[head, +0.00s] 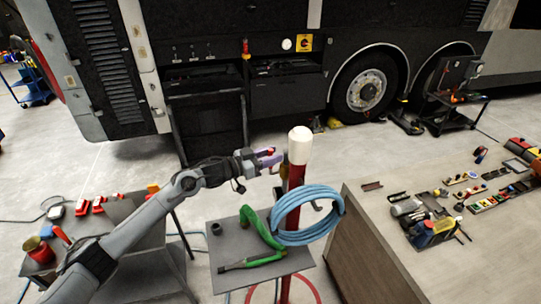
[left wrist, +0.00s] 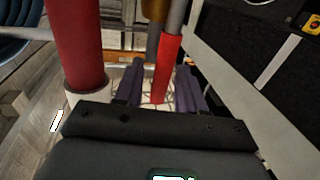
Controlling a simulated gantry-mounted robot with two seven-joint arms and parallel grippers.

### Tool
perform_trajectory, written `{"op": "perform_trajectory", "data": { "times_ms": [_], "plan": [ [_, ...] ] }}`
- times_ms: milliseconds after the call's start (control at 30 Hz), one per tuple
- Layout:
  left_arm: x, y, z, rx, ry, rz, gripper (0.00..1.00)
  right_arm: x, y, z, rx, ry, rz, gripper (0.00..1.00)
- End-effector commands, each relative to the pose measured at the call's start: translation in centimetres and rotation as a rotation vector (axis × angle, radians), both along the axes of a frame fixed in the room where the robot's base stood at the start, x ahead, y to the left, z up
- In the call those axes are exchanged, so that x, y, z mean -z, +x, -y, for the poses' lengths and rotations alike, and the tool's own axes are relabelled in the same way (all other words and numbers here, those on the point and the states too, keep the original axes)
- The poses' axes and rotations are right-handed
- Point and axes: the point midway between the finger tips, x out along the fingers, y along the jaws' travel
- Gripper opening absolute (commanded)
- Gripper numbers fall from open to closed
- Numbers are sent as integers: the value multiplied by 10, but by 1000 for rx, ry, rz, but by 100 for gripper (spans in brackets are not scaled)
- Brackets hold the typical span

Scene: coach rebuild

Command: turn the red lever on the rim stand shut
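The rim stand is a red post with a white top (head: 300,146), and its red part also fills the left of the left wrist view (left wrist: 75,45). The red lever (left wrist: 167,68) shows in the left wrist view, beside the post and running up to a grey and brass-coloured fitting. My left gripper (head: 270,158) is beside the upper post in the head view. Its purple fingers (left wrist: 160,88) are apart, with the lever's end showing in the gap between them. I cannot tell whether a finger touches it. My right gripper is not in view.
A coiled blue hose (head: 307,214) hangs on the stand, above a grey shelf (head: 228,262) with a green hose (head: 262,240). A side table (head: 110,225) is at left. A bench (head: 375,240) with tools is at right. The coach stands behind.

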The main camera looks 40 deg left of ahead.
Motion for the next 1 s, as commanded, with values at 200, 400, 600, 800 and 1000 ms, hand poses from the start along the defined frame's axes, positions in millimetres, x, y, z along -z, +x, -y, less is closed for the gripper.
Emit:
{"op": "perform_trajectory", "data": {
  "times_ms": [200, 400, 600, 800, 1000],
  "plan": [
    [0, 0, 0, 0, 0, 0, 27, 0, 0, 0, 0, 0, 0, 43],
    [0, 0, 0, 0, 0, 0, 0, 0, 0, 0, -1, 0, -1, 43],
    [0, 0, 0, 0, 0, 0, 0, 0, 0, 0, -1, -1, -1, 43],
    [-1, 0, -1, -1, -12, -7, 0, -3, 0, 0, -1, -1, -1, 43],
    [-4, 4, -6, -2, -70, -47, 0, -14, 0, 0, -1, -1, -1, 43]
  ]
}}
